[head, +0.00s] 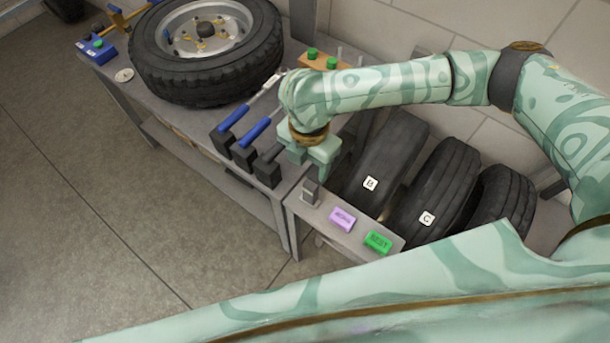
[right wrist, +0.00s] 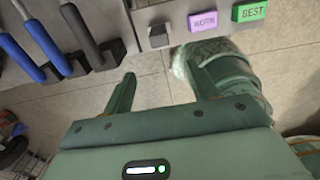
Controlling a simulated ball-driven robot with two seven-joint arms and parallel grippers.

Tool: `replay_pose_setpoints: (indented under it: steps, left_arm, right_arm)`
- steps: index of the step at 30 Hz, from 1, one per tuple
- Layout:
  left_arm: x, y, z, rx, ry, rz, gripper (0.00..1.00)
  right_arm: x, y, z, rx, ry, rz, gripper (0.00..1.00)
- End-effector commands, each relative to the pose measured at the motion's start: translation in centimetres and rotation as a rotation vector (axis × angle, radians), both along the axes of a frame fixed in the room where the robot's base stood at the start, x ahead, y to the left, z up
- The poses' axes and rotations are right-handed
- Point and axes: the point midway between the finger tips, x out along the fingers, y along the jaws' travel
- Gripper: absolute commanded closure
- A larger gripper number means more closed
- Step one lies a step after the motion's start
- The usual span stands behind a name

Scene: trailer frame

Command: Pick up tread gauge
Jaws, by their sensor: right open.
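A small grey metal piece with an upright part (head: 310,191) stands on the low shelf, left of the colored tags; it looks like the tread gauge, but I cannot be sure. It also shows at the top of the right wrist view (right wrist: 158,35). My right gripper (head: 314,163) is open, just behind and above this piece in the head view. In the right wrist view its two fingers (right wrist: 164,84) are apart with nothing between them, and the grey piece lies beyond the tips. My left gripper is not in view.
A purple WORN tag (head: 342,219) and a green BEST tag (head: 378,242) lie on the shelf. Tires marked B (head: 393,150) and C (head: 445,180) stand behind. Blue- and black-handled tools (head: 255,133) stand in black holders left of my gripper. A wheel (head: 190,85) lies on the bench.

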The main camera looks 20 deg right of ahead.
Motion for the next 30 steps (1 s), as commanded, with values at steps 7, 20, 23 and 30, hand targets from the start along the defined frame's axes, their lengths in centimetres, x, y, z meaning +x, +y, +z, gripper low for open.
replay_pose_setpoints:
  steps: [7, 20, 23, 30]
  left_arm:
    - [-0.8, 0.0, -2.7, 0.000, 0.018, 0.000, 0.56]
    - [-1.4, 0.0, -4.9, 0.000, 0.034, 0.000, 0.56]
    - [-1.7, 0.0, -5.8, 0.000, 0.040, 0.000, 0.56]
    - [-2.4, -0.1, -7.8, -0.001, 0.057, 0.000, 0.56]
  right_arm:
    - [-0.1, 0.0, -6.0, -0.002, 0.007, 0.000, 0.42]
    - [0.1, -0.2, -11.3, -0.001, 0.001, 0.000, 0.42]
    - [0.2, -0.5, -12.6, -0.002, 0.002, -0.001, 0.42]
    - [0.4, -0.9, -16.2, -0.002, 0.004, 0.000, 0.42]
